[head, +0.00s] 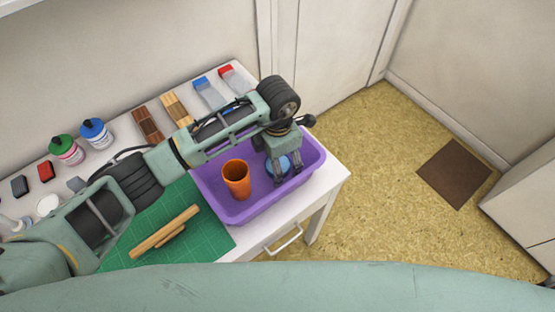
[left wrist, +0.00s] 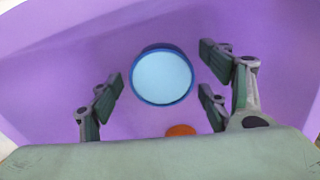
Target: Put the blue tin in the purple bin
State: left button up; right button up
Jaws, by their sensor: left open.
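The blue tin (head: 284,168) is a short round tin with a pale blue top and a darker blue rim. It is inside the purple bin (head: 239,212), right of an orange cup. My left gripper (head: 283,177) reaches down into the bin over the tin, which it partly covers in the head view. In the left wrist view the tin (left wrist: 162,77) lies ahead of the spread fingers of my left gripper (left wrist: 163,92), which are open with gaps on both sides. My right gripper is not in view.
The orange cup (head: 236,180) stands in the bin. A green mat (head: 160,212) with wooden pieces (head: 165,235) lies left of the bin. Ink bottles, stamps and brushes line the back of the white table (head: 337,170). The bin sits near the table's right end.

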pick_arm(q)
jog(key=shift+r, duration=0.2)
jog(key=shift+w+r, duration=0.1)
jog(key=shift+r, duration=0.2)
notch_tip(320, 180, up, 11)
jog(key=b, duration=0.2)
jog(key=shift+r, duration=0.2)
jog(key=shift+f, duration=0.1)
